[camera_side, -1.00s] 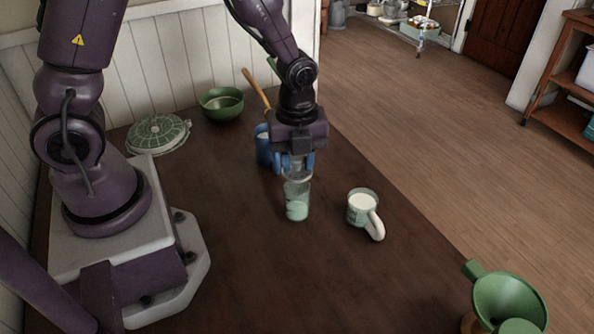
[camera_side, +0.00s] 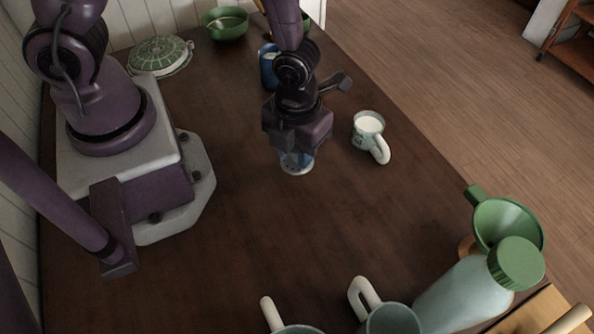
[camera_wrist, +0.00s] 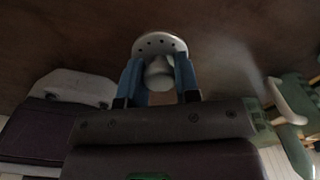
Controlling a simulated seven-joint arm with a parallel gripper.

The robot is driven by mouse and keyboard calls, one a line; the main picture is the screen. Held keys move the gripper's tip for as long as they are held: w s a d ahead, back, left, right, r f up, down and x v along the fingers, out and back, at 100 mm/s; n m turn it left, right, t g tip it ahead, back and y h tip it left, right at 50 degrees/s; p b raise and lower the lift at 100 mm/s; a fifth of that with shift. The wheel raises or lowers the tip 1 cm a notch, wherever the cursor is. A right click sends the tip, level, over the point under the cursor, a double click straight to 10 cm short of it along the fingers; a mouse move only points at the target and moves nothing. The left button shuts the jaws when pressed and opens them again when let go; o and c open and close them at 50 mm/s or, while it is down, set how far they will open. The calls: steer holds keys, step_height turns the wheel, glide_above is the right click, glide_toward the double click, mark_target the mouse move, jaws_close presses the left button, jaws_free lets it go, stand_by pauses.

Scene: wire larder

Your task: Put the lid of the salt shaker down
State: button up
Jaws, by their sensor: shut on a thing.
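The salt shaker's lid (camera_wrist: 160,46) is a pale grey disc with small holes and a round knob, seen in the wrist view between the two blue fingers. My gripper (camera_wrist: 160,75) is shut on it at the knob. In the side view my gripper (camera_side: 297,160) points down over the dark table, and the lid (camera_side: 297,169) shows beneath the fingers. I cannot tell whether the lid touches the table. The shaker's glass body is not visible now; my gripper and wrist cover the area behind.
A mug (camera_side: 368,130) with white contents stands to the right, and a blue vessel (camera_side: 268,68) behind. A green funnel (camera_side: 505,225), a green-capped bottle (camera_side: 465,297) and mugs (camera_side: 392,320) are at the front right. Bare table (camera_side: 250,235) lies in front of my gripper.

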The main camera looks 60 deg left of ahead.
steer(key=shift+f, duration=2.85)
steer(key=o, duration=0.9)
steer(key=shift+f, duration=0.15)
